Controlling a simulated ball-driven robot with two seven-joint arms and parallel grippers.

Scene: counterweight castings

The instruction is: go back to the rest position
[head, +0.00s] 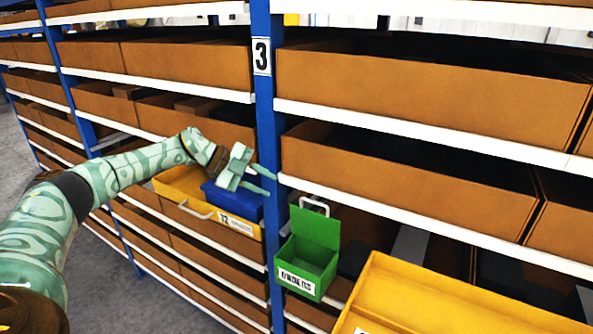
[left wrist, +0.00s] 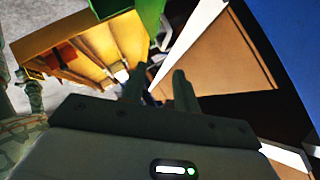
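My left arm reaches in from the left in the head view. My left gripper (head: 267,181) is in front of the blue rack post, above and beside a blue bin. Its two fingers are apart with nothing seen between them. In the left wrist view the same gripper (left wrist: 157,82) shows two dark fingers spread apart and empty. My right gripper is not seen in the head view. A teal patterned part at the lower left of the left wrist view looks like my own body.
A blue post (head: 264,110) bears a "3" sign. A blue bin (head: 237,203) and yellow bin (head: 178,184) sit by the gripper. A green open box (head: 308,258) stands right of the post, a yellow tray (head: 440,305) at lower right. Brown bins (head: 420,85) fill the shelves.

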